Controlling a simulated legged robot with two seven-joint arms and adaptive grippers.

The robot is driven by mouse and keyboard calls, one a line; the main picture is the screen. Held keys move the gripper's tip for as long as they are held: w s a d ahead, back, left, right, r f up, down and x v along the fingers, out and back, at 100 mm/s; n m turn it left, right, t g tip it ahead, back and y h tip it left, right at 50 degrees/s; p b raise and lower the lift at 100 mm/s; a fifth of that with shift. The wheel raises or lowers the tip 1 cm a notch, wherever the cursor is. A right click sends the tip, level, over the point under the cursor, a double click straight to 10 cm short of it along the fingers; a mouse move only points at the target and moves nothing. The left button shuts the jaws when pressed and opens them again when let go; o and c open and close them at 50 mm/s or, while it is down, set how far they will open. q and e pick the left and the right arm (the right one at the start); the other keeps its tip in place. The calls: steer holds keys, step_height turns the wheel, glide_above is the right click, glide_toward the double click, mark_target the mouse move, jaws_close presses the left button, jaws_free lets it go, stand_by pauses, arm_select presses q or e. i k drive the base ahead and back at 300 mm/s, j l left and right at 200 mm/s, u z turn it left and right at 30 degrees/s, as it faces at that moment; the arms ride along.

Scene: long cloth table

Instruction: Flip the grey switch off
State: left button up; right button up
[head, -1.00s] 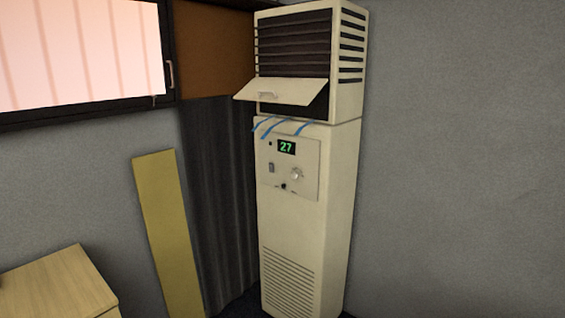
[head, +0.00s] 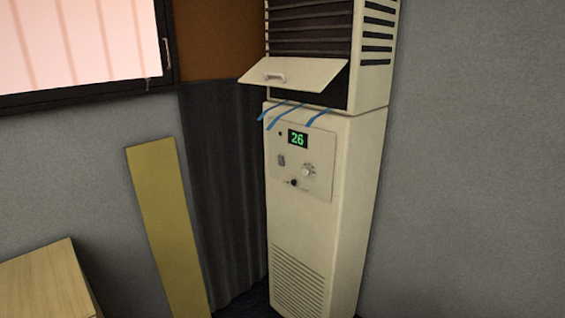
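A tall cream floor-standing air conditioner (head: 345,215) stands in the corner in the head view. Its control panel (head: 320,184) carries a lit green display reading 26 (head: 298,138), a small grey switch (head: 282,160) on the left, a round light knob (head: 307,171) to its right and a small dark knob (head: 293,183) below. The switch is too small to tell its position. Neither of my grippers is in view.
A hinged flap (head: 292,74) sticks out above the panel, with blue ribbons (head: 280,116) hanging below it. A yellow board (head: 168,225) leans left of the unit. A wooden cabinet (head: 45,283) stands at the lower left. Grey wall (head: 480,160) fills the right.

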mark_target(281, 160)
steer(key=i+u, duration=0.15)
steer(key=i, duration=0.4)
steer(key=i+u, duration=0.15)
steer(key=i, duration=0.35)
steer(key=i+u, duration=0.15)
steer(key=i, duration=0.4)
steer(key=i+l+u, duration=0.15)
steer(key=i, duration=0.35)
steer(key=i+l+u, duration=0.15)
steer(key=i, duration=0.4)
steer(key=l, duration=0.1)
